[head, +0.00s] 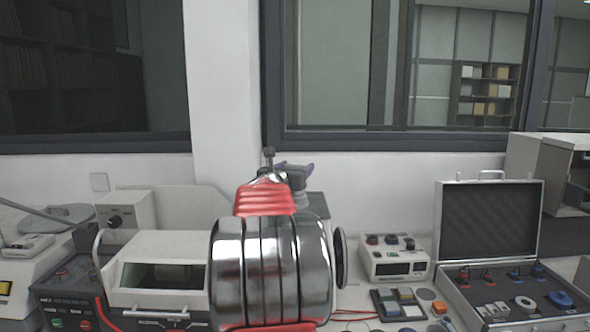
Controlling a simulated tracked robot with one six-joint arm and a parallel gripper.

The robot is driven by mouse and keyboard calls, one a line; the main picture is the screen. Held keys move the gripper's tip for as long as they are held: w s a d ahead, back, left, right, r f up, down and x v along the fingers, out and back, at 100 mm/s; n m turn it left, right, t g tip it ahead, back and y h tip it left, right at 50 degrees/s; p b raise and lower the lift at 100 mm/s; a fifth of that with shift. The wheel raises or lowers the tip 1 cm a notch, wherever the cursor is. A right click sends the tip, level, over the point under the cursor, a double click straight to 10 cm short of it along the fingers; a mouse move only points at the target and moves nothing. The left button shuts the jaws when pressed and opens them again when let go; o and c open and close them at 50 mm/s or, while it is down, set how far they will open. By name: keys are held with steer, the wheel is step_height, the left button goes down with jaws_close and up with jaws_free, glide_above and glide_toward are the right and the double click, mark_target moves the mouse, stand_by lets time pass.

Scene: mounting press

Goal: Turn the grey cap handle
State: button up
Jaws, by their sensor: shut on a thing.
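The grey cap handle (297,171) shows as a small purple-grey piece on top of the press, just past the end of my arm. The grey body of the mounting press (318,204) is mostly hidden behind my arm. My gripper (283,177) is at the handle and shut on it. My red and chrome arm links cover most of the gripper, so its fingers and the handle's turn angle are hard to make out.
A white machine with a window (165,263) stands left of my arm. A wall with windows closes the back.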

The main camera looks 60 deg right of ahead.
steer(key=shift+r+n+t+y, duration=0.15)
steer(key=shift+r+n+t, duration=0.1)
steer(key=shift+n+t, duration=0.6)
steer(key=shift+r+n+t+y, duration=0.2)
steer(key=shift+n+t, duration=0.25)
steer(key=shift+t, duration=1)
steer(key=shift+f+y, duration=0.15)
steer(key=shift+y, duration=0.1)
steer(key=o, duration=1)
steer(key=shift+f, duration=0.15)
steer(key=shift+o, duration=0.2)
steer(key=shift+a+f, duration=0.1)
steer(key=shift+a, duration=0.05)
steer(key=shift+s+a, duration=0.2)
steer(key=shift+a, duration=0.35)
steer(key=v, duration=1.2)
steer(key=shift+a, duration=0.2)
